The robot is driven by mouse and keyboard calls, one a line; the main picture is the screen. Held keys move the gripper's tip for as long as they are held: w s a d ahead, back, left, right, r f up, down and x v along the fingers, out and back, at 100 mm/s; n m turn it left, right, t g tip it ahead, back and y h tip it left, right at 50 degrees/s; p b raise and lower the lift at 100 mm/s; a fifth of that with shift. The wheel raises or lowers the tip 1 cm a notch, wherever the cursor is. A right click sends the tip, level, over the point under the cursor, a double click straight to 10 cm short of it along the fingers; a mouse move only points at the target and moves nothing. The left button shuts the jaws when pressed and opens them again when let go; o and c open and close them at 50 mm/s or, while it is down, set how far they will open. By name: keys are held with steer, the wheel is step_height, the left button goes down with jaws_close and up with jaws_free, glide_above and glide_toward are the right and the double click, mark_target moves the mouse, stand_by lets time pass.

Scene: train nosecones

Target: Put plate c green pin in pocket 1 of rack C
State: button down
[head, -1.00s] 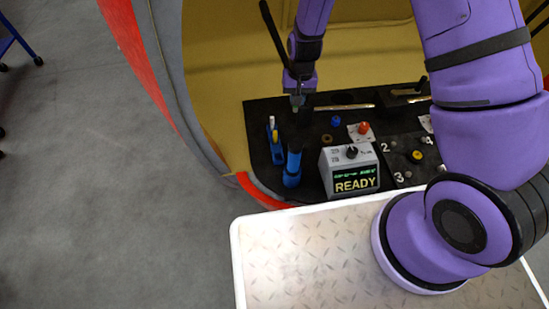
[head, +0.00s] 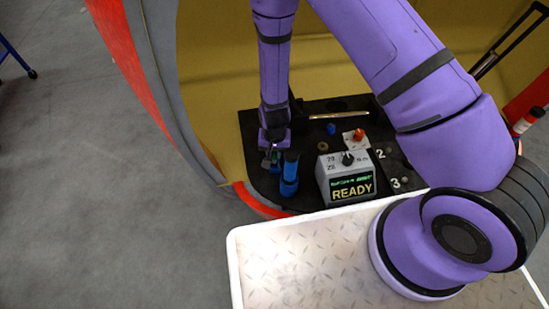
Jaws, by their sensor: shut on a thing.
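My gripper (head: 273,148) points down at the left end of the black console deck and is shut on a small green piece, which looks like the green pin (head: 274,154). The pin shows only as a sliver between the jaws. It is right over the small blue rack (head: 272,167), which is mostly hidden behind my gripper. I cannot tell whether the pin touches the rack, or which pocket it is over. The rack's other pins are hidden, and no rack label is readable.
A blue cylinder (head: 289,174) with a dark top stands close to the right of my gripper. A grey box (head: 345,178) with a "READY" screen stands further right. A red knob (head: 359,134), a blue cap (head: 331,129) and a brown ring (head: 322,146) lie behind it.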

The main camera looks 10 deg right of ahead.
mark_target(275, 162)
steer(key=shift+f, duration=1.8)
steer(key=shift+f, duration=0.15)
steer(key=c, duration=1.1)
jaws_free()
step_height(275, 162, up, 12)
steer(key=shift+r, duration=0.15)
